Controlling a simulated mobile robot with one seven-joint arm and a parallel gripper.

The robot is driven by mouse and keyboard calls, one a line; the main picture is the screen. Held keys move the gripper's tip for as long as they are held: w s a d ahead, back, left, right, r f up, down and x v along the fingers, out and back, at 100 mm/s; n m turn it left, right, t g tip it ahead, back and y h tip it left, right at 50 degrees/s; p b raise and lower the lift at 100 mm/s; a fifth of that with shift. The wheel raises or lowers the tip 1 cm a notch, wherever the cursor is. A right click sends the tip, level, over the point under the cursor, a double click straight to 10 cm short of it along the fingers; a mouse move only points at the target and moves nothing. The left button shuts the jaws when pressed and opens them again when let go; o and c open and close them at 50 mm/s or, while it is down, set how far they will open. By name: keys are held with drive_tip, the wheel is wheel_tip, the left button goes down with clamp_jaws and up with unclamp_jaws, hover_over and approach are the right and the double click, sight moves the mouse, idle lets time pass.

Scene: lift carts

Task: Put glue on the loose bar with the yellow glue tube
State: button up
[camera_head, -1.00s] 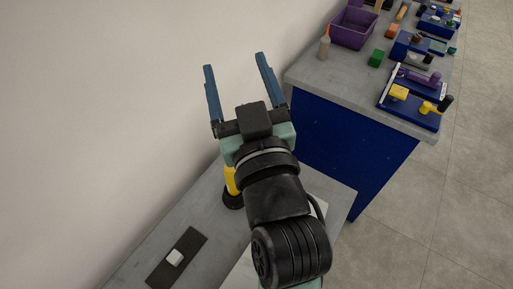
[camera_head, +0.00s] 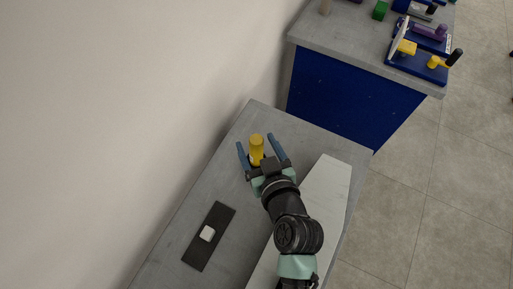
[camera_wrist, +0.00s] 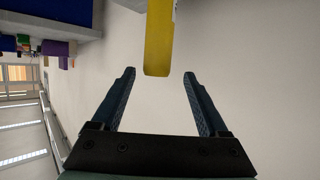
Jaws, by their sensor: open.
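The yellow glue tube (camera_head: 256,149) stands upright on the near grey table, its foot partly hidden by my gripper. In the wrist view the tube (camera_wrist: 158,42) enters from the top edge, with its end near the level of my fingertips. My gripper (camera_head: 256,141) is open, its two blue fingers on either side of the tube in the head view. In the wrist view gaps show between the tube and both fingers (camera_wrist: 159,73). I cannot tell which thing is the loose bar; a dark strip (camera_head: 200,252) with a white block (camera_head: 207,233) lies on the near table.
A white board (camera_head: 325,195) lies on the near table's right side, partly under my arm. A blue-sided bench (camera_head: 350,95) stands beyond, with a green block (camera_head: 380,10) and a blue fixture (camera_head: 418,65) with yellow parts. A wall borders the left. Floor is clear at right.

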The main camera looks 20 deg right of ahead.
drive_tip(key=shift+d+f+p+x, duration=0.15)
drive_tip(key=shift+p+x, duration=0.15)
drive_tip(key=shift+x, duration=1.2)
drive_tip(key=shift+d+f+p+x, duration=0.15)
drive_tip(key=shift+p+x, duration=0.1)
drive_tip(key=shift+x, duration=1.2)
drive_tip(key=shift+s, duration=0.15)
clamp_jaws()
